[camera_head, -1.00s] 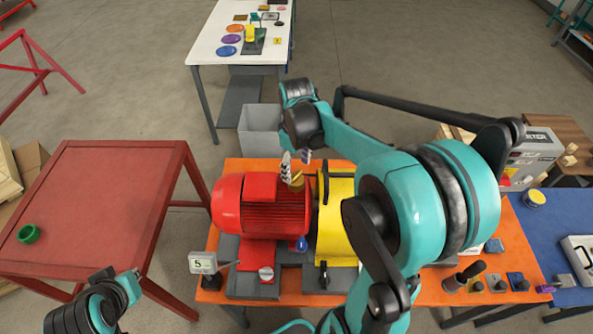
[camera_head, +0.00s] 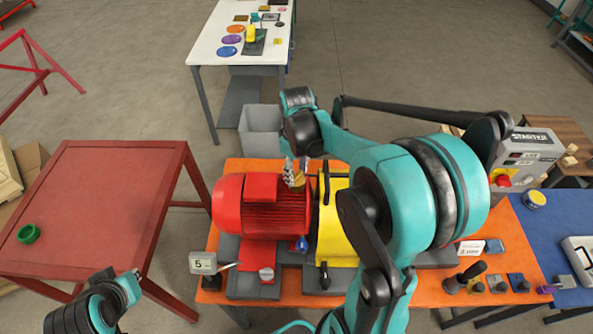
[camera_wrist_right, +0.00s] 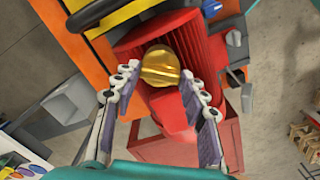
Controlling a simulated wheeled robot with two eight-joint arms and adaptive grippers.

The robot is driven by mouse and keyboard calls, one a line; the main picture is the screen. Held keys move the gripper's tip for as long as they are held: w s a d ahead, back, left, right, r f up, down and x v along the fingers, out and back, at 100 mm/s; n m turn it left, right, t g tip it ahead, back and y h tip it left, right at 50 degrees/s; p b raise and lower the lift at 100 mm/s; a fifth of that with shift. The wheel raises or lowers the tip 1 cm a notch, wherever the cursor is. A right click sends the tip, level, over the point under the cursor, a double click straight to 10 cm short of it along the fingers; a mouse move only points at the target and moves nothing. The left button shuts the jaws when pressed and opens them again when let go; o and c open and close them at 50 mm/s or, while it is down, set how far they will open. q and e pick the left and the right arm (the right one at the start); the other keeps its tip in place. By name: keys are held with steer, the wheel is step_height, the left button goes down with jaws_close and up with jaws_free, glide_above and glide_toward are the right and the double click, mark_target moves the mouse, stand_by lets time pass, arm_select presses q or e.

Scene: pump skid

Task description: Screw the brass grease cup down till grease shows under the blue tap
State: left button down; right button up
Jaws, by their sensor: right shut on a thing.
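The brass grease cup (camera_wrist_right: 160,66) is a round gold cap on top of the red motor (camera_head: 256,212), near the yellow guard (camera_head: 336,222). It also shows in the head view (camera_head: 297,182), partly covered by my fingers. My right gripper (camera_wrist_right: 162,84) is shut on the cup, with a finger on either side, above the motor. The blue tap (camera_head: 302,244) sits at the motor's lower front; in the right wrist view the blue tap (camera_wrist_right: 234,38) is at the upper right. I cannot make out any grease under it. My left gripper is not visible; only its arm shows at bottom left.
A grey starter box (camera_head: 527,150) with a red knob is at the right. Dark-handled parts (camera_head: 463,278) stand at the bench's right front. The red table (camera_head: 100,190) holds a green ring (camera_head: 28,234).

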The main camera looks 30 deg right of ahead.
mark_target(297, 174)
steer(key=m+b, duration=0.1)
steer(key=m, duration=0.2)
steer(key=shift+m, duration=0.4)
steer(key=shift+m+b, duration=0.45)
steer(key=shift+m, duration=1.85)
steer(key=o, duration=1.2)
steer(key=shift+c, duration=0.2)
step_height(297, 174, up, 12)
